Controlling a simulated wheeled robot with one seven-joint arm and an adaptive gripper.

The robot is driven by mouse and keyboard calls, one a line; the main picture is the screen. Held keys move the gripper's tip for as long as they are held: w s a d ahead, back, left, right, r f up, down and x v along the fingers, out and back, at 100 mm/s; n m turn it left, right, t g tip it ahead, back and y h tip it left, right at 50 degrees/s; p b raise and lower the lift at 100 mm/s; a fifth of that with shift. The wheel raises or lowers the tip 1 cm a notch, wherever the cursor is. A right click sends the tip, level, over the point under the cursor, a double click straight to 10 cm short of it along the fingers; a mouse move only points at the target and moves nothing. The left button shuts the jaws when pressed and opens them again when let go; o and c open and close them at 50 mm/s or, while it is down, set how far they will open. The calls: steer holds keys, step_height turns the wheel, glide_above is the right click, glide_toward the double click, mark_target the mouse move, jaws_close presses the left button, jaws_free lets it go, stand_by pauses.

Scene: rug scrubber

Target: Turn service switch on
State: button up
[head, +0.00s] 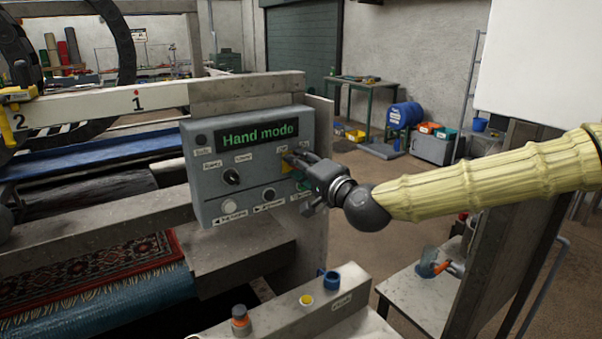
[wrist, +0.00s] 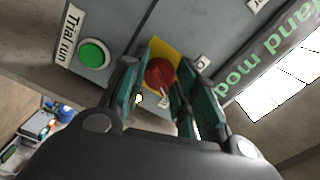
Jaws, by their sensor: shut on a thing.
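The grey control panel (head: 205,185) stands in the middle of the head view, its display (head: 258,135) reading "Hand mode" in green. In the wrist view a red rotary switch (wrist: 160,75) sits on a yellow plate (wrist: 165,48). My gripper (wrist: 158,88) reaches the panel from the right, and its two fingers are closed around the red switch, one on each side. In the head view my gripper (head: 290,160) covers most of the switch; part of the yellow plate shows beside it. The switch's exact position is hard to read.
A green button (wrist: 93,53) labelled "Trial run" lies close to my fingers. The panel also has a black knob (head: 232,176) and a white button (head: 229,206). A rug (head: 100,270) lies on the machine at lower left. A ledge with buttons (head: 300,305) is below the panel.

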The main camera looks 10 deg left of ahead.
steer(key=shift+m+b, duration=0.4)
steer(key=shift+m, duration=0.4)
steer(key=o, duration=1)
steer(key=v, duration=1.2)
